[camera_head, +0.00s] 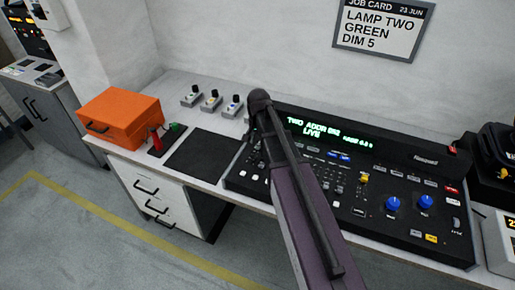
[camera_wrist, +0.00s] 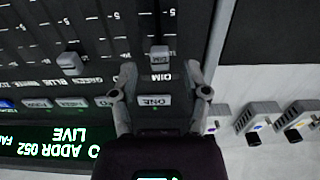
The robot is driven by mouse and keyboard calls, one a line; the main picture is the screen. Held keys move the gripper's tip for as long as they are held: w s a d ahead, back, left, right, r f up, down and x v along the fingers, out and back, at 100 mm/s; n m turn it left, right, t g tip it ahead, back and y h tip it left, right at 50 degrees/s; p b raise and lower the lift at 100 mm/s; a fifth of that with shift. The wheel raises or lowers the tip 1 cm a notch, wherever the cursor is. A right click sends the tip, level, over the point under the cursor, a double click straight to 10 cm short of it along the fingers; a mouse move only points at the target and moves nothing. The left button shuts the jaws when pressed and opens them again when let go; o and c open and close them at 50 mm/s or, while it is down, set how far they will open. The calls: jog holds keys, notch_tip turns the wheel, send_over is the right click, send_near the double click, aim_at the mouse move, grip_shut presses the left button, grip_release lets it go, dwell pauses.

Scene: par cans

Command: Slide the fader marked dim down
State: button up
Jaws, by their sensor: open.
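The lighting console (camera_head: 408,236) stands on the bench, with my arm crossing in front of its left part. In the wrist view its panel (camera_wrist: 100,35) appears upside down. The fader marked dim (camera_wrist: 159,55) has a grey cap at the lower end of its slot in that picture, beside the DIM label. My gripper (camera_wrist: 160,80) is open, its two fingertips to either side of the DIM label, just below the cap in the picture. Nothing is between the fingers; whether they touch the panel cannot be told. In the head view the dim fader and the fingers are hidden.
Another fader cap (camera_wrist: 69,62) sits left of dim, near the GREEN label. A button marked ONE (camera_wrist: 153,100) lies under the gripper. Small knobbed boxes (camera_head: 211,101) stand beside the console. An orange case (camera_head: 120,118) is at left. A job card (camera_head: 383,30) reads DIM 5.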

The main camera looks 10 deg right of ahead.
jog(key=shift+f+b, duration=0.55)
jog(key=shift+f, duration=0.2)
grip_shut()
